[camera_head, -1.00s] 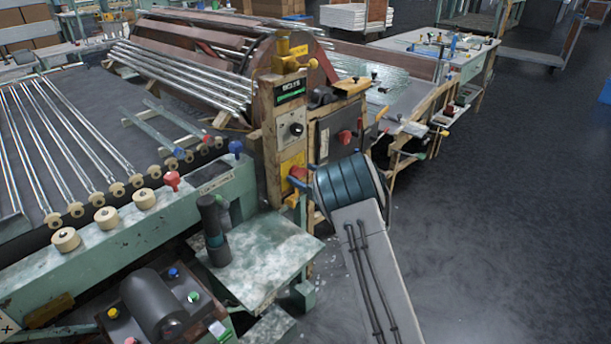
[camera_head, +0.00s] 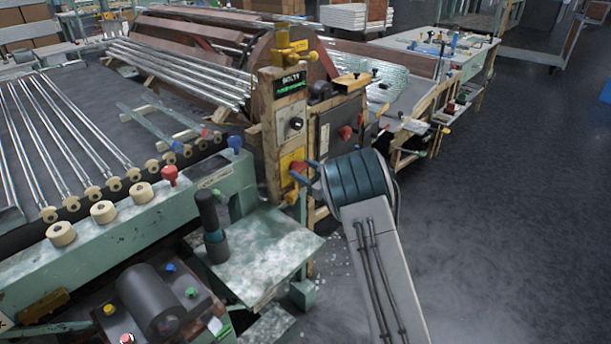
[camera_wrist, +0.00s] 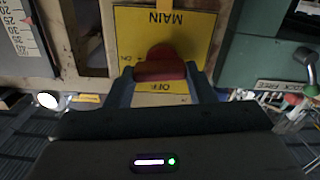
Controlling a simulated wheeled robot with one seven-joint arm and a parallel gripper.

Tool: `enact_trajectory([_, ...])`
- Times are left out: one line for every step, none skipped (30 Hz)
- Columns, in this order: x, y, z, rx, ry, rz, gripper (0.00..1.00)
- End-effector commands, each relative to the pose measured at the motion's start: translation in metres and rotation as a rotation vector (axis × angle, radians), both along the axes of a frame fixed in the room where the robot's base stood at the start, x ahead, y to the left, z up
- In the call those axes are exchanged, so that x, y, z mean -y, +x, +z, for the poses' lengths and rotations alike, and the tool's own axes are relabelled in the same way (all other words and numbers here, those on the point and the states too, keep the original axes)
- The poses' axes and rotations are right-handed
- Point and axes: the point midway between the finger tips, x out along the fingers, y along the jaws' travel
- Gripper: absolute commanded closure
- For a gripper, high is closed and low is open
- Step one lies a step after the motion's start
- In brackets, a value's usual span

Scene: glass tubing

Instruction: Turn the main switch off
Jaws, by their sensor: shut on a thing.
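The main switch is a red handle (camera_wrist: 160,70) on a yellow plate (camera_wrist: 185,20) marked MAIN and OFF; the lettering is upside down in the wrist view. In the head view the red switch (camera_head: 298,167) shows small on the wooden post, partly covered by my gripper. My gripper (camera_wrist: 161,75) is shut on the red handle, with one blue-grey finger at each side of it. In the head view my gripper (camera_head: 302,174) reaches the post from the right. The handle lies crosswise in the wrist view, near the OFF lettering.
The wooden post (camera_head: 267,130) also carries a black dial (camera_head: 296,124) and a green-lit display (camera_head: 290,88). A grey panel with a red knob (camera_head: 346,132) stands just to the right. A green metal table (camera_head: 262,245) stands below. Open floor (camera_head: 480,230) lies at the right.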

Motion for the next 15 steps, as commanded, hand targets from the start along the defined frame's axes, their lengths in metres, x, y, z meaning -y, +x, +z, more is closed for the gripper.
enact_trajectory([0.0000, -0.0007, -0.0050, 0.031, -0.021, 0.001, 0.74])
enact_trajectory([-0.0001, -0.0007, -0.0058, 0.049, -0.036, 0.001, 0.74])
enact_trajectory([-0.0002, -0.0009, -0.0060, 0.078, -0.058, 0.001, 0.74])
enact_trajectory([-0.0005, -0.0011, -0.0061, 0.100, -0.074, 0.001, 0.74])
enact_trajectory([-0.0007, -0.0012, -0.0065, 0.122, -0.091, 0.001, 0.74])
enact_trajectory([-0.0006, -0.0014, -0.0065, 0.152, -0.115, 0.001, 0.74])
enact_trajectory([-0.0003, -0.0014, -0.0067, 0.175, -0.134, 0.001, 0.74])
enact_trajectory([-0.0004, -0.0015, -0.0070, 0.197, -0.151, 0.001, 0.74])
enact_trajectory([-0.0009, -0.0017, -0.0066, 0.227, -0.174, 0.001, 0.74])
enact_trajectory([-0.0011, -0.0019, -0.0067, 0.250, -0.192, 0.001, 0.74])
enact_trajectory([-0.0012, -0.0020, -0.0072, 0.271, -0.210, 0.002, 0.74])
enact_trajectory([-0.0012, -0.0022, -0.0070, 0.302, -0.234, 0.002, 0.74])
enact_trajectory([-0.0013, -0.0023, -0.0069, 0.325, -0.250, 0.001, 0.74])
enact_trajectory([-0.0013, -0.0023, -0.0073, 0.346, -0.268, 0.001, 0.74])
enact_trajectory([-0.0013, -0.0025, -0.0074, 0.376, -0.292, 0.001, 0.74])
